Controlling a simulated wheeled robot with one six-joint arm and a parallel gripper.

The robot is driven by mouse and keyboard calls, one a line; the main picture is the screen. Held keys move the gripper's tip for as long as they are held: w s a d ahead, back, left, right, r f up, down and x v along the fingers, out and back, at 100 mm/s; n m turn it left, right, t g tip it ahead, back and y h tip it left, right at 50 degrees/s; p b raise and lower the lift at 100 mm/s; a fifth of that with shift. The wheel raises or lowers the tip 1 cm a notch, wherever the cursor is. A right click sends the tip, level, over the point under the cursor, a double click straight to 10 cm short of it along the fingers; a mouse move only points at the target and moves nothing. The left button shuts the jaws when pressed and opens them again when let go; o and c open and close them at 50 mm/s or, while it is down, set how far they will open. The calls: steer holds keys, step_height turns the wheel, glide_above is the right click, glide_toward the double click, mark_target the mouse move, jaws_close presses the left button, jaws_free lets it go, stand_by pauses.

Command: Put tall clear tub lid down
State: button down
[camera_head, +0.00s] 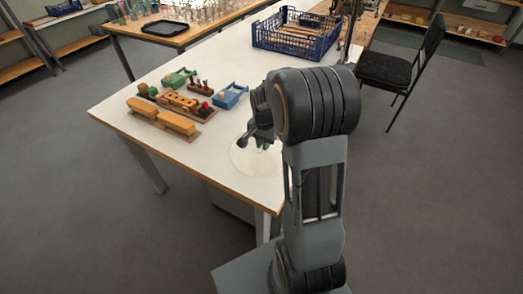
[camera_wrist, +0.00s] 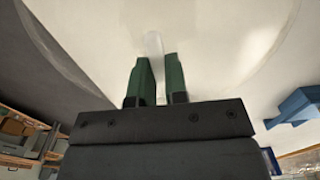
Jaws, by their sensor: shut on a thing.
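The clear tub lid (camera_head: 242,157) shows as a faint, round, see-through disc at the near right corner of the white table. In the wrist view the lid (camera_wrist: 215,30) is a large pale disc with a curved rim on both sides. My gripper (camera_head: 262,146) is over the lid, partly hidden by my own wrist. In the wrist view the green fingers of my gripper (camera_wrist: 159,65) are shut on the lid's small clear grip (camera_wrist: 153,44). I cannot tell whether the lid touches the table. The tub itself cannot be made out.
The white table (camera_head: 120,108) holds orange brush bodies (camera_head: 176,122), a wooden block holder (camera_head: 178,102), a green tool (camera_head: 178,78) and a blue tool (camera_head: 231,95) left of the lid. A blue crate (camera_head: 296,36) stands at the back. A black chair (camera_head: 390,68) is at the right.

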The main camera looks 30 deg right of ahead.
mark_target(261, 151)
steer(key=f, duration=0.3)
steer(key=shift+w+a+f, duration=0.25)
steer(key=shift+w+a, duration=0.05)
steer(key=shift+a, duration=0.05)
steer(key=shift+f, duration=0.3)
steer(key=shift+f, duration=0.15)
steer(key=c, duration=1.1)
jaws_free()
steer(key=shift+c, duration=0.2)
step_height(261, 151, up, 12)
steer(key=shift+f+p, duration=0.25)
steer(key=shift+p, duration=0.05)
steer(key=s+a+r+n+t, duration=0.3)
steer(key=s+a+n, duration=0.7)
steer(key=s, duration=0.5)
steer(key=shift+s+a+r+n, duration=0.2)
steer(key=shift+r+n, duration=0.15)
steer(key=shift+n, duration=0.25)
